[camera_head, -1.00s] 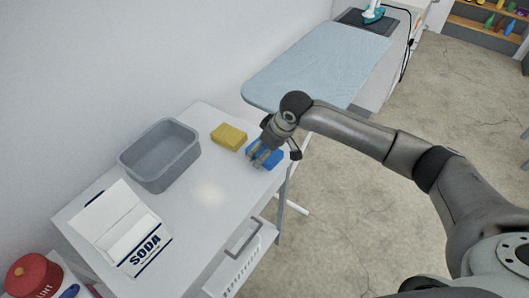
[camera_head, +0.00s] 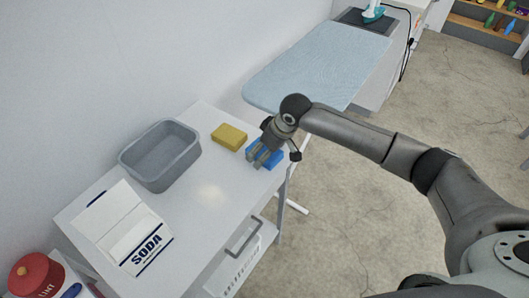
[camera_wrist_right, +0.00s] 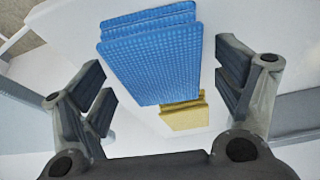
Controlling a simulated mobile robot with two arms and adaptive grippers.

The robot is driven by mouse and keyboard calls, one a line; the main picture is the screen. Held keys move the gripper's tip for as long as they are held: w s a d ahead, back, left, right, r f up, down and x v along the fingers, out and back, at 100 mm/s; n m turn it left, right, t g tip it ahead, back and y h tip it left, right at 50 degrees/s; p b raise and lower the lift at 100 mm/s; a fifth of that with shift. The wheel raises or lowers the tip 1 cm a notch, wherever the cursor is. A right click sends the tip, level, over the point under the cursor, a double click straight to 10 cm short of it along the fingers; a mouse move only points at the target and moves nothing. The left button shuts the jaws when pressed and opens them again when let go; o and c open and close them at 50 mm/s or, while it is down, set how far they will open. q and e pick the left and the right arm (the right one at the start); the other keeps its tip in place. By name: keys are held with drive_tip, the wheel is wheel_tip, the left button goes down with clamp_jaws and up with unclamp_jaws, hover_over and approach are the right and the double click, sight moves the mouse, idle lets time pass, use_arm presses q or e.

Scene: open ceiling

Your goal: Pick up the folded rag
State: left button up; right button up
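Two folded rags lie on the white table. The blue folded rag (camera_head: 266,153) is near the table's right edge, partly hidden by my right gripper in the head view. The yellow folded rag (camera_head: 229,137) lies just left of it. My right gripper (camera_head: 257,160) is over the blue rag. In the right wrist view, the right gripper (camera_wrist_right: 170,95) has its fingers spread wide, with the blue rag (camera_wrist_right: 152,60) between and ahead of them and nothing held. The yellow rag (camera_wrist_right: 185,114) shows beyond the blue one. My left gripper is not in view.
A grey bin (camera_head: 160,155) stands on the table (camera_head: 205,215) left of the rags. A soda box (camera_head: 122,235) is at the near left, with a red-lidded container (camera_head: 36,275) beside it. A blue ironing board (camera_head: 320,65) stands behind. The table's front middle is clear.

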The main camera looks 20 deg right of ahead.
drive_tip(key=c, duration=0.9)
drive_tip(key=shift+c, duration=0.2)
drive_tip(key=shift+r+b, duration=0.3)
drive_tip(key=shift+b, duration=0.3)
wheel_tip(320, 180, up, 4)
drive_tip(key=shift+s+a+f, duration=0.1)
drive_tip(key=shift+f, duration=0.15)
drive_tip(key=s+a+r, duration=0.4)
drive_tip(key=s+r, duration=0.5)
drive_tip(key=s, duration=0.4)
drive_tip(key=shift+r+b, duration=0.25)
drive_tip(key=shift+b, duration=0.1)
drive_tip(key=shift+a, duration=0.1)
